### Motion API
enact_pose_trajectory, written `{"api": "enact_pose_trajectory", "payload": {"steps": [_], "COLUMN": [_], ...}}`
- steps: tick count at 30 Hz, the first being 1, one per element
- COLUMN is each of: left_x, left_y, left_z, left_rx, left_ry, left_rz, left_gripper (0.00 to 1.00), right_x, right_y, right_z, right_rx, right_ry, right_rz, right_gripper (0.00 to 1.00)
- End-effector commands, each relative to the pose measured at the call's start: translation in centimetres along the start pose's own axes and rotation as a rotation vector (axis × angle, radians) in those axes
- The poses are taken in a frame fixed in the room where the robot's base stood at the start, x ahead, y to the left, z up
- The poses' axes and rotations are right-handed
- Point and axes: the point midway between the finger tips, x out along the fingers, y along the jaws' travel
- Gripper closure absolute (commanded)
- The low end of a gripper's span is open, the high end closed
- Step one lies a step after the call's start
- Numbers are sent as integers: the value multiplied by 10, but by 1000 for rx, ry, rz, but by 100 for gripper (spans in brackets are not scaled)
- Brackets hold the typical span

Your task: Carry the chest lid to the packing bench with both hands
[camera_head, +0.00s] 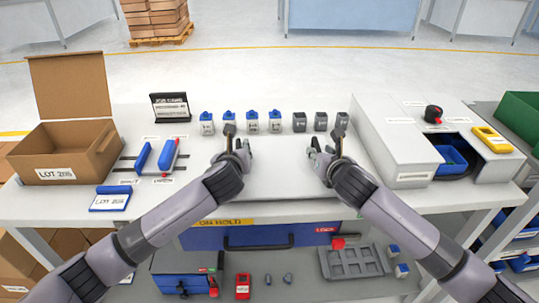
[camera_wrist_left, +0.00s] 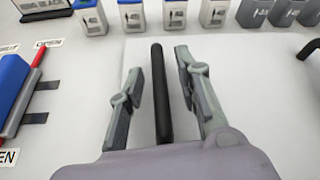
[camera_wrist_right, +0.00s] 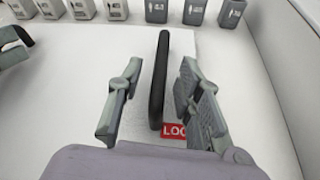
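The chest lid looks to be the pale grey flat panel (camera_head: 280,180) lying in the middle of the white table (camera_head: 130,205). It has a black bar handle near each side. In the left wrist view the left handle (camera_wrist_left: 158,75) stands between the fingers of my left gripper (camera_wrist_left: 165,85), which are apart and show gaps on both sides. In the right wrist view the right handle (camera_wrist_right: 160,70) stands between the spread fingers of my right gripper (camera_wrist_right: 160,90). Both grippers reach the lid from the front. I cannot tell which surface is the packing bench.
Several small blue-topped and grey containers (camera_head: 252,122) line the lid's far edge. An open cardboard box (camera_head: 75,150) stands left, a white housing (camera_head: 395,150) right. Below are a blue drawer (camera_head: 260,238) and a grey tray (camera_head: 350,262). Blue-fronted benches (camera_head: 355,15) stand across clear floor.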

Motion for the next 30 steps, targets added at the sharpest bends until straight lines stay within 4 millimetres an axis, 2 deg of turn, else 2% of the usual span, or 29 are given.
{"api": "enact_pose_trajectory", "payload": {"steps": [8, 11, 21, 25, 30], "left_x": [-8, -22, -92, -109, -119], "left_y": [0, 0, 0, 0, 0], "left_z": [0, 0, 0, 0, 0], "left_rx": [0, 1, 0, 0, 0], "left_ry": [-1, -1, -1, -1, 0], "left_rz": [-1, -2, -3, -2, 0], "left_gripper": [69, 69, 69, 69, 69], "right_x": [0, 0, 0, 0, -3], "right_y": [1, 1, 1, 1, 0], "right_z": [-1, -1, -1, -1, -1], "right_rx": [-1, -1, -1, -1, -1], "right_ry": [1, 1, 1, 1, 1], "right_rz": [1, 2, 1, 1, 1], "right_gripper": [67, 67, 67, 67, 67]}}
